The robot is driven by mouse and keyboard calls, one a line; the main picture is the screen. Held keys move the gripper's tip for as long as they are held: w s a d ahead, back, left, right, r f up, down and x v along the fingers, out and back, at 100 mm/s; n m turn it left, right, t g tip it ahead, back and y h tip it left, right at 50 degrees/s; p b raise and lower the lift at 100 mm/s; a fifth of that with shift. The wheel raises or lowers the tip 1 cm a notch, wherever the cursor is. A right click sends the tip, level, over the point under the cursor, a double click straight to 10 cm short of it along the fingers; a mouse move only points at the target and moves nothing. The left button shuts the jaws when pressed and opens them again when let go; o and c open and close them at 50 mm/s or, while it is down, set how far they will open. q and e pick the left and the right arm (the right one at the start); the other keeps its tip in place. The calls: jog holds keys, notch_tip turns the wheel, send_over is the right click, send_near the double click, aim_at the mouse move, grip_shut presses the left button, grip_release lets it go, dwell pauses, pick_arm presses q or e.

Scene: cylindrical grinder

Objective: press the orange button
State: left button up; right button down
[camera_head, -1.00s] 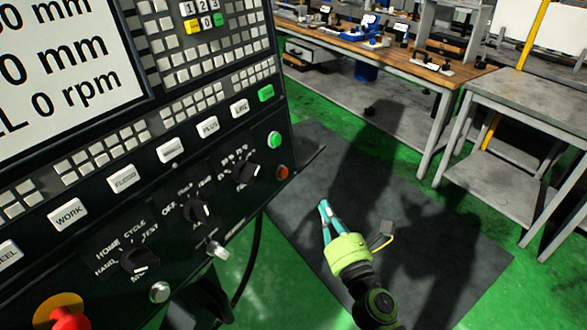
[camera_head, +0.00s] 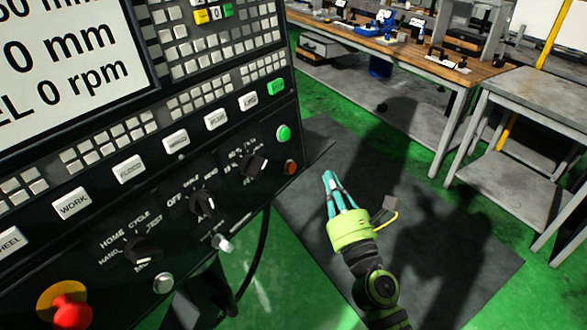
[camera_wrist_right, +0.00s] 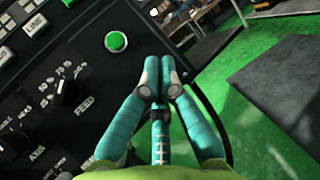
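The orange button (camera_head: 291,167) is a small round button on the right edge of the black control panel (camera_head: 225,245), below a green button (camera_head: 284,132). My right gripper (camera_head: 328,177), with teal fingers and a lime-green body, is just right of the orange button in the head view, apart from it in the picture. In the right wrist view its fingertips (camera_wrist_right: 160,78) are together with nothing held between them. I cannot make out the orange button in that view. My left gripper is not in view.
The green button also shows in the right wrist view (camera_wrist_right: 116,41). Dark rotary knobs (camera_head: 253,165) and a red emergency knob (camera_head: 72,311) are on the panel. A workbench (camera_head: 420,60) and a grey table (camera_head: 535,100) stand beyond. A cable (camera_head: 257,250) hangs below the panel.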

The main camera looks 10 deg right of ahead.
aim_at(291, 168)
jog(key=w+a+f+b, duration=0.1)
jog(key=w+a, duration=0.3)
jog(key=shift+w, duration=0.35)
jog(key=shift+a, duration=0.1)
jog(key=shift+a+f, duration=0.1)
dwell(1.1)
jog(key=shift+w+a+b, duration=0.2)
jog(key=shift+w+b, duration=0.1)
jog(key=shift+b, duration=0.05)
jog(key=shift+w+a+f, duration=0.15)
jog(key=shift+w+a, duration=0.1)
dwell(0.8)
jog(key=shift+d, duration=0.1)
jog(key=shift+s+d+r, duration=0.2)
jog(key=shift+s+d, duration=0.25)
jog(key=shift+s, duration=0.15)
